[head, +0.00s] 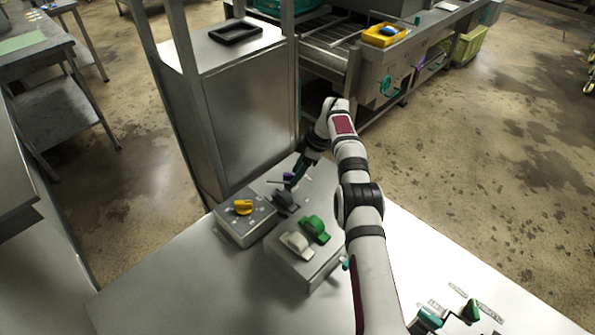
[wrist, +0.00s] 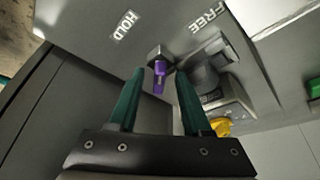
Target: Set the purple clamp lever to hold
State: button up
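The purple clamp lever (wrist: 159,78) shows in the wrist view, its purple part joined to a small grey metal block. It lies between the two teal fingers of my gripper (wrist: 160,73), which are apart with a visible gap on each side of it. A HOLD label (wrist: 124,26) is up and left of the lever, and a FREE label (wrist: 207,17) is up and right. A dark grey clamp body (wrist: 207,75) is just right of the lever. In the head view my gripper (head: 297,172) reaches down over the purple lever (head: 288,176), partly hiding it.
A grey box with a yellow knob (head: 242,207) stands left of the clamp. A steel cabinet (head: 250,110) is behind. The table's front left (head: 170,275) is clear.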

jog(key=shift+r, duration=0.1)
jog(key=v, duration=0.7)
jog(key=shift+r, duration=0.2)
jog(key=shift+d, duration=0.1)
